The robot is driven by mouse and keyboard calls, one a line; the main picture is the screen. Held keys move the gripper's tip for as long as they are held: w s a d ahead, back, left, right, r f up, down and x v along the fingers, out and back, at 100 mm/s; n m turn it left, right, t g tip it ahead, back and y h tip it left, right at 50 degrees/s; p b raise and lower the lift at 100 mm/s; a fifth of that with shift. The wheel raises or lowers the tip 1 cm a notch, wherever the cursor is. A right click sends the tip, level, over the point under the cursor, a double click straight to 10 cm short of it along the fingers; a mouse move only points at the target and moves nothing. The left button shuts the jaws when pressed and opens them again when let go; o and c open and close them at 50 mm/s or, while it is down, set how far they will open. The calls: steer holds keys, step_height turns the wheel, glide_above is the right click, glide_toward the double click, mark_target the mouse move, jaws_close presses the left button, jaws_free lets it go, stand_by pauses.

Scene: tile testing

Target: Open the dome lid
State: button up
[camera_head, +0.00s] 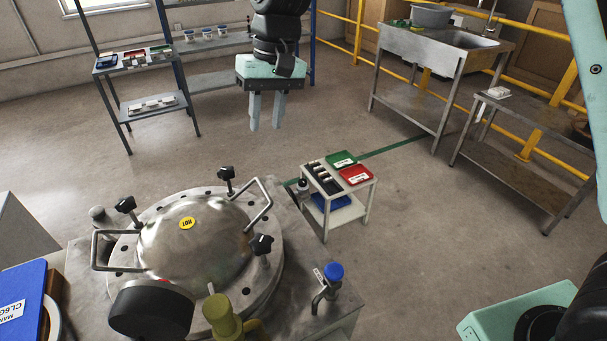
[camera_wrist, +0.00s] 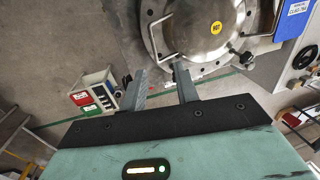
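The steel dome lid (camera_head: 192,250) is seated on a round bolted flange, with a yellow HOT sticker on top. A bar handle stands at its left (camera_head: 108,250) and another at its right (camera_head: 260,207). Black clamp knobs (camera_head: 227,174) stand around the rim. In the wrist view the dome (camera_wrist: 208,32) is at the top, with one handle (camera_wrist: 160,40) just beyond my fingertips in the picture. My gripper (camera_head: 265,125) hangs fingers down, above and behind the lid, apart from it. In the wrist view the fingers (camera_wrist: 160,72) are apart with nothing between them.
A black round part (camera_head: 150,310) and a yellow-green fitting (camera_head: 222,316) stand at the lid's front. A blue-topped tap (camera_head: 333,274) is at right. A small cart (camera_head: 325,205) with red and green bins stands behind it. Shelves and a sink bench (camera_head: 420,100) are farther back.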

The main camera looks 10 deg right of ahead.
step_height(320, 180, down, 17)
steer(key=w+a+p, duration=0.1)
steer(key=p, duration=0.1)
steer(key=shift+w+a, duration=0.15)
steer(key=shift+a, duration=0.1)
steer(key=shift+f, duration=0.1)
jaws_close()
